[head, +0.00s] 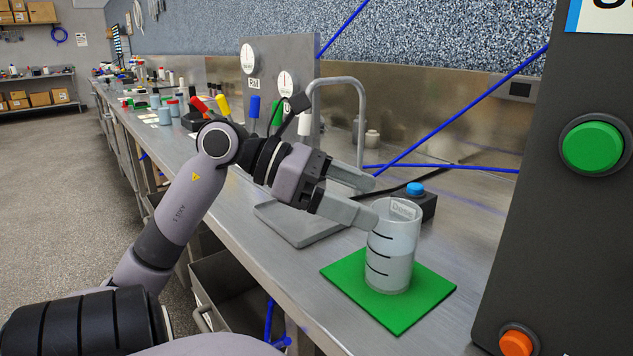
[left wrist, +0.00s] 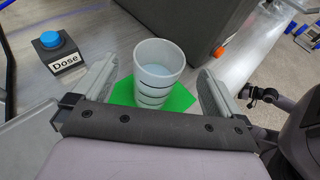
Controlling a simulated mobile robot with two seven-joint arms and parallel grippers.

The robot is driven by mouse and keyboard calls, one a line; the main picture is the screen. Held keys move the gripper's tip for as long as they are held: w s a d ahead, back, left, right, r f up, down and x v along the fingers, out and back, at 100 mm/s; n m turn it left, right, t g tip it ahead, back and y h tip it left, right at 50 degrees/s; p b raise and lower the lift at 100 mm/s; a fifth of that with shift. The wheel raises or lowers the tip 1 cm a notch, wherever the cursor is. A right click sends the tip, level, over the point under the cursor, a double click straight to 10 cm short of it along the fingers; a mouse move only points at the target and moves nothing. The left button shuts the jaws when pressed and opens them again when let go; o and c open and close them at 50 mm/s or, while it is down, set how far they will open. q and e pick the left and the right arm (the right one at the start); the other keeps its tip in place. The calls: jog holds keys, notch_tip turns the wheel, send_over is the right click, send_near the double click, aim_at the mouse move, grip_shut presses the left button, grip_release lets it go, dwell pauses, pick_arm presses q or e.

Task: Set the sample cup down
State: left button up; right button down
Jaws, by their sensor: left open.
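The sample cup (head: 391,255) is a pale, whitish beaker with dark marks on its side. It stands upright on a green mat (head: 335,279) on the metal bench. In the left wrist view the cup (left wrist: 158,75) stands between the two fingers, with the green mat (left wrist: 180,101) under it. My left gripper (head: 374,200) is at the cup's upper part, coming from the left. Its fingers are open, and in the left wrist view a gap shows on each side of the cup. My right gripper is not in view.
A box with a blue button (head: 415,189), labelled Dose, stands behind the cup. A dark panel with a green button (head: 591,147) and an orange button (head: 515,343) rises at the right. A grey tray (head: 310,228) lies left of the mat. Blue tubing (head: 440,168) runs behind.

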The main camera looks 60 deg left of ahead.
pick_arm(q)
jog(key=v, duration=0.6)
dwell(0.7)
